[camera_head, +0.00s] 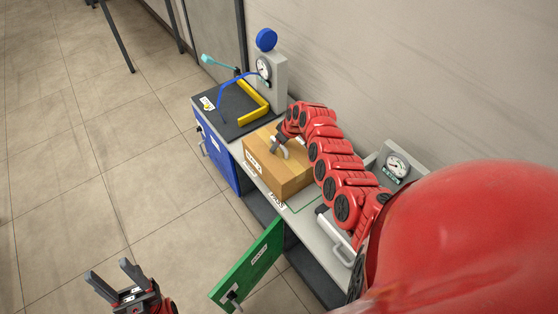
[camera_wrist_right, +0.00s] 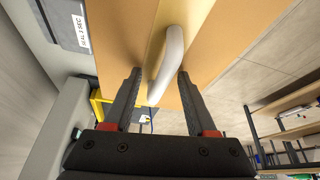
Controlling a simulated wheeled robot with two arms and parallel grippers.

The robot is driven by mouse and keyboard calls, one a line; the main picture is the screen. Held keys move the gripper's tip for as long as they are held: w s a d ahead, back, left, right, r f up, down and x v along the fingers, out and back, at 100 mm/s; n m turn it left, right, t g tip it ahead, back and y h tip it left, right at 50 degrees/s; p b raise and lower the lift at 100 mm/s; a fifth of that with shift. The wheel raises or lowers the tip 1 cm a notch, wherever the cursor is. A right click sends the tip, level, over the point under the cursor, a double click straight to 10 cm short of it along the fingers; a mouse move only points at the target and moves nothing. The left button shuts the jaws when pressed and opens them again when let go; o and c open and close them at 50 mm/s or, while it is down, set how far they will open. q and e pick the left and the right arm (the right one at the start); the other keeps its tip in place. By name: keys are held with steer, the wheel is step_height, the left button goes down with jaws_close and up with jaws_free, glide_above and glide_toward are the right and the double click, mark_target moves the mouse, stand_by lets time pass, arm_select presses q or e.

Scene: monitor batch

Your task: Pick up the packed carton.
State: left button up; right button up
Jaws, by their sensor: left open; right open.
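The packed carton (camera_head: 285,172) is a brown box with a white label on its side, standing on the grey bench. A pale curved handle (camera_wrist_right: 168,60) rises from its top. My right gripper (camera_wrist_right: 159,73) is open at the carton's top, with one finger on each side of the handle; the fingers do not visibly clamp it. In the head view the right arm partly hides the carton's top. My left gripper (camera_head: 108,270) is open and empty, above the floor at the lower left, well apart from the carton.
A green door (camera_head: 250,266) stands swung out at the bench front. A blue cabinet (camera_head: 216,161) is left of the carton, with a yellow bracket (camera_head: 257,107) on its dark top. Gauge stands (camera_head: 279,80) are behind and at right (camera_head: 398,166). The floor at left is clear.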

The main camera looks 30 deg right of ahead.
jaws_close()
stand_by(1.4)
